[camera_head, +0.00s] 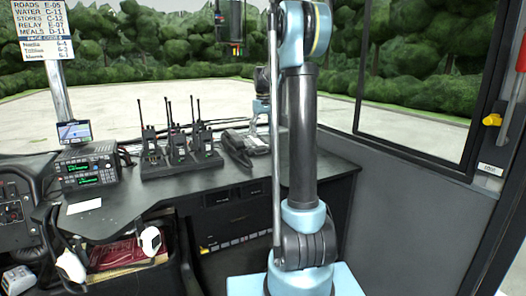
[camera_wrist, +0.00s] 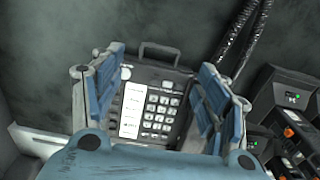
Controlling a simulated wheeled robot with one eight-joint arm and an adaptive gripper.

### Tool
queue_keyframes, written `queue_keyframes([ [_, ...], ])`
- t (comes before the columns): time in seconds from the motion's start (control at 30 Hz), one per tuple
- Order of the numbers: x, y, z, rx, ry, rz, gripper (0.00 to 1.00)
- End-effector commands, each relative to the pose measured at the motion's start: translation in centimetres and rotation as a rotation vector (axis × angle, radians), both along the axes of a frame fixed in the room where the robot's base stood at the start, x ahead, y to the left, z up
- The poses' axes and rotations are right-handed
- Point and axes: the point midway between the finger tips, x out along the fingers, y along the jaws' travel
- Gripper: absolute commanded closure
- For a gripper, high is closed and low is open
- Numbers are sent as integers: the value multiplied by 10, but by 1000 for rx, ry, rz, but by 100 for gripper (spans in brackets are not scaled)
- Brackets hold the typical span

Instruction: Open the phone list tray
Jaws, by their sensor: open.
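The desk phone (camera_head: 237,149) stands on the black console, right of the radios. In the wrist view the phone (camera_wrist: 150,73) shows its keypad (camera_wrist: 161,108) and a white printed list (camera_wrist: 131,116) beside the keys. A dark loop handle (camera_wrist: 172,47) stands out at the phone's far edge; the tray itself looks shut, though its seams are too small to tell. My gripper (camera_wrist: 162,60) is open, its blue-padded fingers on either side of the phone, with nothing between them. In the head view my gripper is above the phone, partly hidden by my arm.
Several handheld radios (camera_head: 179,152) stand in a charger left of the phone; they also show at lower right in the wrist view (camera_wrist: 290,135). A coiled cord (camera_wrist: 236,42) runs beside the phone.

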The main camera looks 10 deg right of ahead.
Motion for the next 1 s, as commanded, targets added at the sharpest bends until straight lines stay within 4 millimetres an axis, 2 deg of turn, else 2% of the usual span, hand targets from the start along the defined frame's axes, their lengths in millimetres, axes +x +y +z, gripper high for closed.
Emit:
queue_keyframes([
  [0.3,0,0,-55,0,0,0,32],
  [0.5,0,0,-77,0,0,0,32],
  [0.7,0,0,-84,0,0,0,32],
  [0.93,0,0,-84,0,0,0,32],
  [1.0,0,0,-84,0,0,0,48],
])
